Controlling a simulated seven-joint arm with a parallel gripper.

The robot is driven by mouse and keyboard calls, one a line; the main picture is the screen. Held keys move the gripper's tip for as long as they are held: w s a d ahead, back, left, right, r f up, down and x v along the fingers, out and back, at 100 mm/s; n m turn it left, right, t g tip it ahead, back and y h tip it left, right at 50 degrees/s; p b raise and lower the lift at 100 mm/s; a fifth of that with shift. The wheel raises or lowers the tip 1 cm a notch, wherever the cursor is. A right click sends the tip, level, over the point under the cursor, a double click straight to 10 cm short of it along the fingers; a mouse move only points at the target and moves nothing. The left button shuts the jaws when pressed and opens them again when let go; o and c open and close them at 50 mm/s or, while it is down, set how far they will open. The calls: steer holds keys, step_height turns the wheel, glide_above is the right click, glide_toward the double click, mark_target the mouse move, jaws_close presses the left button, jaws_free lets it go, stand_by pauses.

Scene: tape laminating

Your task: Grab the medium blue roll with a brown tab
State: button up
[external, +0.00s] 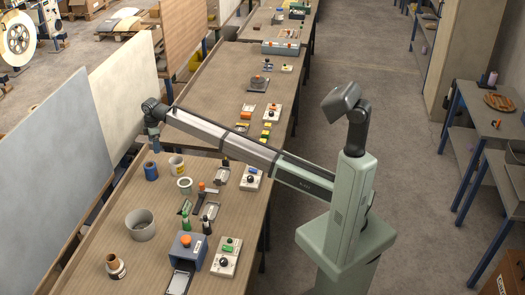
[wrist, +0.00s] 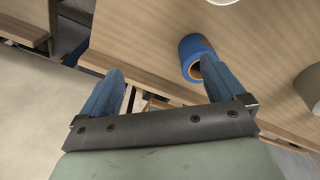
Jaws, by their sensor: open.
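A blue roll (external: 151,171) stands near the left edge of the wooden workbench. In the wrist view the blue roll (wrist: 189,46) shows a brown core and lies just beyond the right fingertip. My gripper (external: 155,146) is above the bench's left edge, slightly above the roll in the picture. In the wrist view my gripper (wrist: 162,66) has its two blue-grey fingers wide apart with nothing between them. The right finger overlaps the near side of the roll in that view; I cannot tell whether they touch. No separate brown tab can be made out.
A whitish roll (external: 176,164) and a pale ring (external: 184,185) stand close to the blue roll. A wide grey roll (external: 140,225) and a brown-cored roll (external: 115,266) are nearer the front. A blue box (external: 187,249) and small devices fill the right side. Upright panels (external: 124,84) border the left.

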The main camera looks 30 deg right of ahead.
mark_target(152, 172)
steer(key=s+a+r+n, duration=0.1)
steer(key=s+a+n, duration=0.1)
steer(key=s+a, duration=0.35)
steer(key=shift+g+h, duration=0.3)
steer(key=shift+h, duration=0.1)
step_height(152, 172, down, 13)
steer(key=shift+w+d+f, duration=0.1)
steer(key=shift+w+f, duration=0.05)
steer(key=c, duration=1.1)
